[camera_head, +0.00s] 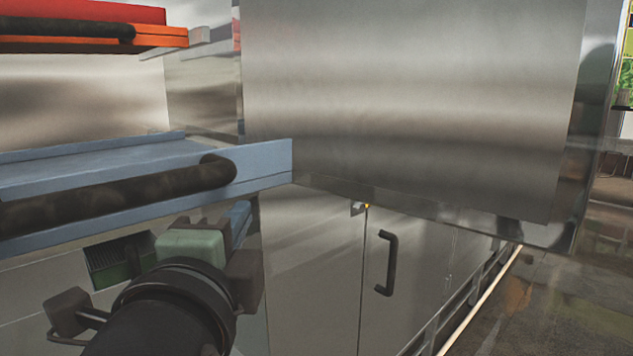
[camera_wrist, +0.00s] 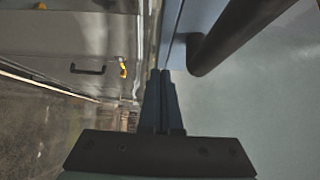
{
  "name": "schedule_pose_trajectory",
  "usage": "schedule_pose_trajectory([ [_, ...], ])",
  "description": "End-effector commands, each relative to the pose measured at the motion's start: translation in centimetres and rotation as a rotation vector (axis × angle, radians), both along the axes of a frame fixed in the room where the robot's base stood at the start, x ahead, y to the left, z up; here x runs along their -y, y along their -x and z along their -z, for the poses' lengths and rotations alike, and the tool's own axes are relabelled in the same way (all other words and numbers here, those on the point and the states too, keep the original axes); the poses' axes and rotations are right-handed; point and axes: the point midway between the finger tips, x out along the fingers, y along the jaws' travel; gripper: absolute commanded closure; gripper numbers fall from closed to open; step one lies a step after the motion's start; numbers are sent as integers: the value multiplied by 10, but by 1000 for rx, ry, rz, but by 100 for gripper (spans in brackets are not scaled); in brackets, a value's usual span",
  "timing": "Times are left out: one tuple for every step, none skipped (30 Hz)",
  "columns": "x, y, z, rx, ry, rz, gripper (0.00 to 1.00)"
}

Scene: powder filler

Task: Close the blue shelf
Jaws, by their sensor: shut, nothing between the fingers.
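The blue shelf (camera_head: 80,170) is a pale blue drawer-like tray at the left in the head view, pulled out of the steel machine. A thick dark handle bar (camera_head: 120,198) runs along its front. In the wrist view the blue shelf front (camera_wrist: 200,14) and its dark handle (camera_wrist: 235,36) are at the upper right. My gripper (camera_head: 240,216) is below the shelf's right end in the head view, partly hidden by its own wrist. In the wrist view the fingers (camera_wrist: 161,78) are together and empty, their tips close to the shelf's edge. I cannot tell whether they touch it.
An orange-red shelf (camera_head: 85,30) with a dark handle juts out above. A large steel panel (camera_head: 410,90) fills the middle. Below it is a steel cabinet door with a black handle (camera_head: 390,262). Open floor (camera_head: 540,310) lies to the right.

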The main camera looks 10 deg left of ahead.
Motion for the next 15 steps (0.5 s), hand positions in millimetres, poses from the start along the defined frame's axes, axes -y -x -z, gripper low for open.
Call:
schedule_pose_trajectory([
  [-5, -7, -3, -5, 1, -1, 100],
  [-10, -10, -4, -4, 2, -1, 100],
  [-15, -14, -3, -4, 1, -1, 100],
  [-18, -16, -2, -4, 2, -1, 100],
  [-20, -18, -3, -2, 2, 0, 100],
  [-23, -21, -2, -3, 1, 1, 100],
  [-25, -23, -2, -3, 0, 0, 100],
  [-26, -24, -2, -2, 1, 0, 100],
  [-28, -25, -1, -1, 1, 0, 100],
  [-29, -26, -1, -1, 1, 0, 100],
  [-30, -27, 0, -1, 0, 1, 100],
  [-30, -27, 0, -1, 0, 1, 100],
  [-30, -27, 0, -1, 0, 1, 100],
  [-30, -27, 0, -1, 0, 1, 100],
  [-30, -27, 1, 0, -1, 1, 100],
])
